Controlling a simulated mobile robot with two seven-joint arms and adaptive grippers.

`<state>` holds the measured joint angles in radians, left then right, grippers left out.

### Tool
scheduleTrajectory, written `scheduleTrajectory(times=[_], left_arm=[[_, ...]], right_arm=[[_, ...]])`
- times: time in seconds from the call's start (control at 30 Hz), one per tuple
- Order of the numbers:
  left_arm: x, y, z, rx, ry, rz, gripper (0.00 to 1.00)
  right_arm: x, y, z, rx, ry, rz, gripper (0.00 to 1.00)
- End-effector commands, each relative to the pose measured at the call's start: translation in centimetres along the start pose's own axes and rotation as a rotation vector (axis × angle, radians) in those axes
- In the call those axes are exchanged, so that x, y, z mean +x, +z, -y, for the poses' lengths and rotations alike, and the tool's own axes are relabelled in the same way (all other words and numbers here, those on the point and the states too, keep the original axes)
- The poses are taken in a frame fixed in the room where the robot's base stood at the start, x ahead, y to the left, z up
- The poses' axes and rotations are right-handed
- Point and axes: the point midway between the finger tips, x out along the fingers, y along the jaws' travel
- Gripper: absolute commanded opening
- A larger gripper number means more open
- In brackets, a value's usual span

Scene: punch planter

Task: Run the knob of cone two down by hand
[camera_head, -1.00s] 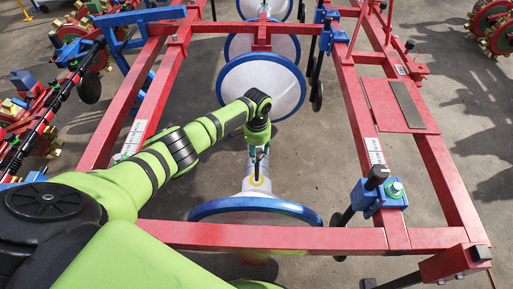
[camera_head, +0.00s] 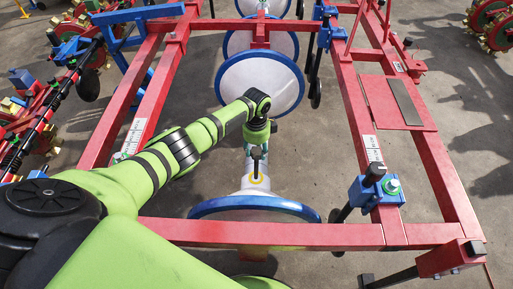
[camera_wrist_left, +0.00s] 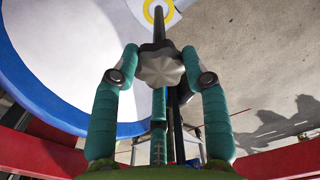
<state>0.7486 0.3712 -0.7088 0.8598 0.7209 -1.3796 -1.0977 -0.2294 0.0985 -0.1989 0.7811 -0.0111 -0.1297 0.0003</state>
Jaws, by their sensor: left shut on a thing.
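My left gripper (camera_head: 258,148) is over the hub between two white cones with blue rims, at the end of the green arm from the left. The left wrist view shows its teal fingers (camera_wrist_left: 159,66) closed on both sides of a grey lobed knob (camera_wrist_left: 160,68). The knob is on a dark threaded rod that runs towards a yellow ring (camera_wrist_left: 157,13) on the white hub. The near cone (camera_head: 255,205) lies below the gripper and the far cone (camera_head: 262,80) above it in the head view. My right gripper is out of view.
A red frame (camera_head: 255,233) surrounds the cones, with a crossbar close to the near cone. A blue clamp (camera_head: 368,193) with a black post sits on the right beam. Other red and blue machinery stands at the left. The concrete floor between is bare.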

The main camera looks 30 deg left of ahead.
Motion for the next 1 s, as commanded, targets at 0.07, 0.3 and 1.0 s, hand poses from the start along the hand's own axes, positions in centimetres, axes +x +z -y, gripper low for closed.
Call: scheduleTrajectory(times=[0.07,0.3,1.0], left_arm=[[0.2,-0.2,-0.3,0.076,0.005,-0.003,0.12],[0.2,-0.1,-0.4,0.304,0.005,-0.002,0.12],[0.2,0.3,-0.6,0.842,0.008,0.002,0.12]], right_arm=[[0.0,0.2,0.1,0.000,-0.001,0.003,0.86],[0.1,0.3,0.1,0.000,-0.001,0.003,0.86],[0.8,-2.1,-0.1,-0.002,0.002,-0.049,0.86]])
